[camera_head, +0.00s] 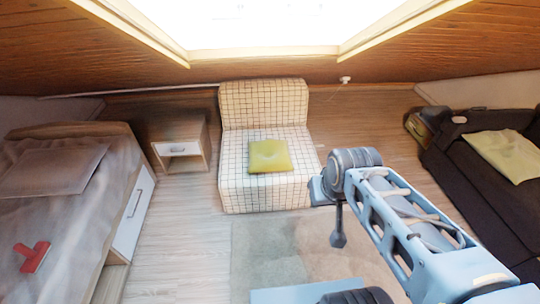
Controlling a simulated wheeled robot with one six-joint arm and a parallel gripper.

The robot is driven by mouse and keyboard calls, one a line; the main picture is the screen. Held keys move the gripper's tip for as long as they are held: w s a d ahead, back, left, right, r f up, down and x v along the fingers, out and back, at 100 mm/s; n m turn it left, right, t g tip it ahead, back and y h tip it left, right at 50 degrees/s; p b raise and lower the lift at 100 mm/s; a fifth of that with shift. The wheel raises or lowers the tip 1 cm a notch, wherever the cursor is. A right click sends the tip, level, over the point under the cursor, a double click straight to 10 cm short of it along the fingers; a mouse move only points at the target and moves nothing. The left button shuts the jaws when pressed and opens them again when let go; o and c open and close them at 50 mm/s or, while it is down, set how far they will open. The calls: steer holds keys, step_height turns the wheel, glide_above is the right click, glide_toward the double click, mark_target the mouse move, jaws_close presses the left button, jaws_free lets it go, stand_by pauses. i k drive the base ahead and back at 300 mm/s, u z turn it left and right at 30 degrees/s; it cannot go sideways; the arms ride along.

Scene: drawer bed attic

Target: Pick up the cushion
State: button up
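A yellow-green square cushion (269,156) lies flat on the seat of a cream armless chair (290,193) with a dark grid pattern. The whole top of the cushion shows. My gripper (338,241) hangs at the end of my blue arm, low in front of the chair's right side. It appears apart from the cushion, to its lower right in the picture. It is small and dark, and I cannot make out its fingers.
A bed (50,215) with a red item (34,257) stands at left, beside a small nightstand (180,140). A dark sofa (470,186) with a pale yellow-green cushion or cloth (504,153) stands at right. A rug (262,245) covers floor in front of the chair.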

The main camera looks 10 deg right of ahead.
mark_target(269, 155)
steer(key=z, duration=0.55)
steer(key=i, duration=1.6)
steer(key=u, duration=2.5)
